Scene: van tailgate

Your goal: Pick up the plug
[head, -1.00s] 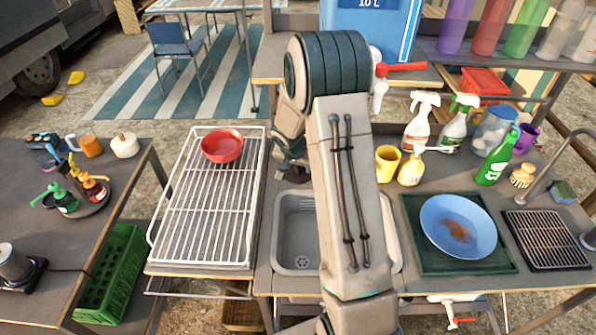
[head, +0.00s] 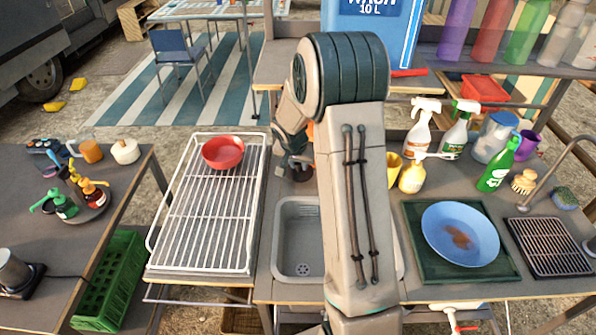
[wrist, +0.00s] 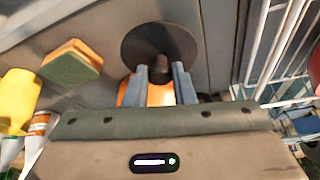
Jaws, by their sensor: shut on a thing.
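The plug is a dark round disc with a stubby knob; it shows in the wrist view (wrist: 178,44) ahead of my fingers. In the head view it is a small dark shape (head: 300,173) at the back of the counter, partly covered by my arm. My gripper (wrist: 160,69) has its two grey fingers closed on the plug's knob. I cannot tell whether the disc touches the counter or is slightly above it.
The grey sink (head: 296,240) lies in front of the gripper. A white wire rack (head: 205,215) with a red bowl (head: 222,152) stands left. In the wrist view, a green-orange sponge (wrist: 72,66) and yellow cup (wrist: 18,98) are left; an orange thing (wrist: 158,95) is partly hidden by the fingers.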

